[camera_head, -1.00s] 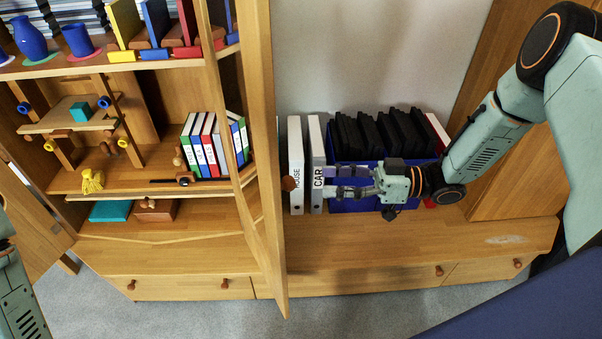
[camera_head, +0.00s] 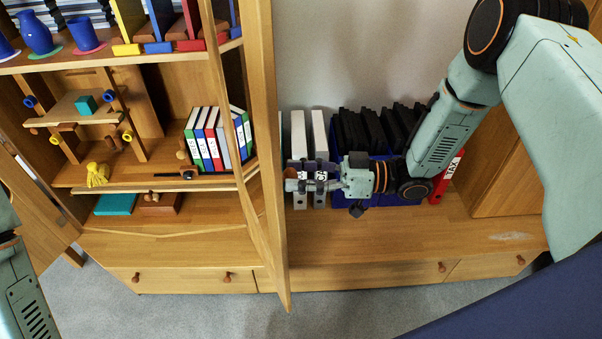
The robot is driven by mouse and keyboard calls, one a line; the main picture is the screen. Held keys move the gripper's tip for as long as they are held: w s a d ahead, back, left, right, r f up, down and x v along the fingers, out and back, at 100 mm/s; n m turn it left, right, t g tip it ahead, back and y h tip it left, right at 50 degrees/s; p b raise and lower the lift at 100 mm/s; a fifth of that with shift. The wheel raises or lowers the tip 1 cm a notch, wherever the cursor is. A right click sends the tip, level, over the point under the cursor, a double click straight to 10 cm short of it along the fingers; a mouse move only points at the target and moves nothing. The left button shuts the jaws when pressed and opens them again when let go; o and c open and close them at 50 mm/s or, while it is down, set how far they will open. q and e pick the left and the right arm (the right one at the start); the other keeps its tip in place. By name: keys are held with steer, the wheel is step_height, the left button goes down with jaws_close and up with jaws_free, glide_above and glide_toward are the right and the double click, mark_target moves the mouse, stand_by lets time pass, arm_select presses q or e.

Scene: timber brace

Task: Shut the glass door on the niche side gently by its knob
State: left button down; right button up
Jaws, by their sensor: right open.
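The glass door (camera_head: 268,120) on the niche side stands open, seen nearly edge-on with its wooden frame reaching toward me. Its brown knob (camera_head: 291,173) sticks out on the right face of the frame. My right gripper (camera_head: 298,176) comes in from the right with its fingers open, one above and one below the knob's height. The fingertips are at the knob and partly hide it; I cannot tell whether they touch it. My left arm shows at the left edge, but its gripper is out of view.
Right of the door, the niche holds white binders (camera_head: 319,130), a blue box (camera_head: 375,201) of black folders and a red TAX binder (camera_head: 446,180). Left of it, open shelves hold books (camera_head: 207,140) and a teal box (camera_head: 115,204). Another door (camera_head: 40,205) stands open at far left.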

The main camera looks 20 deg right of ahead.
steer(key=shift+w+a+f, duration=0.15)
steer(key=shift+w, duration=0.15)
steer(key=c, duration=0.3)
steer(key=shift+s, duration=0.2)
steer(key=c, duration=0.5)
jaws_close()
